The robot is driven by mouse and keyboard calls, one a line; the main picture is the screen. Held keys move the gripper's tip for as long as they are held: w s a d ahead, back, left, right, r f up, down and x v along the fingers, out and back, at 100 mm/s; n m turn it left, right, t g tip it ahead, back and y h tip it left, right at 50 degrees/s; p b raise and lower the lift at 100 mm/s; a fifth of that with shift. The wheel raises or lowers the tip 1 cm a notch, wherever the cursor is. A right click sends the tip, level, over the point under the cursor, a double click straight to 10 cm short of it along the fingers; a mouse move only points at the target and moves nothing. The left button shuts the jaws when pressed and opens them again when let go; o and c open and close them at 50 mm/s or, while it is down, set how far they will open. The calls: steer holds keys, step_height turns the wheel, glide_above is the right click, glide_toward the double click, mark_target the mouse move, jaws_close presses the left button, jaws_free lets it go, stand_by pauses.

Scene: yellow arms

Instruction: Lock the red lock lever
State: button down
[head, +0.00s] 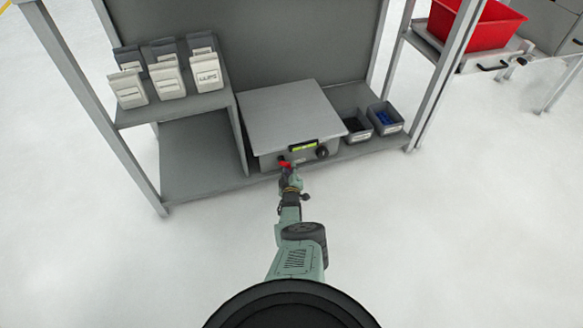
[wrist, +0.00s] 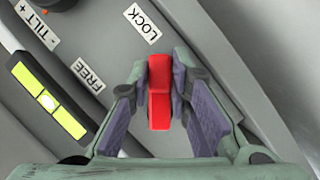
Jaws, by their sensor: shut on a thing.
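The red lock lever (wrist: 159,92) is in the middle of the wrist view, between the two purple-padded fingers of my gripper (wrist: 160,82). The fingertips close on its sides. The LOCK label (wrist: 143,21) is above and slightly left of the lever; the FREE label (wrist: 88,76) is to its left. In the head view the red lever (head: 285,163) shows small at the front of a grey flat-topped unit (head: 285,115), with my gripper (head: 288,174) at it. The lever's pivot is hard to make out.
A yellow-green bubble level (wrist: 48,101) and a TILT label (wrist: 40,31) are left of the lever. A black knob (head: 321,152) is right of it. Grey bins (head: 385,118) stand right of the unit; a shelf with labelled boxes (head: 168,80) stands left. The floor in front is clear.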

steer(key=shift+a+f+m, duration=0.1)
steer(key=shift+m, duration=0.2)
stand_by(0.4)
steer(key=c, duration=1.5)
jaws_free()
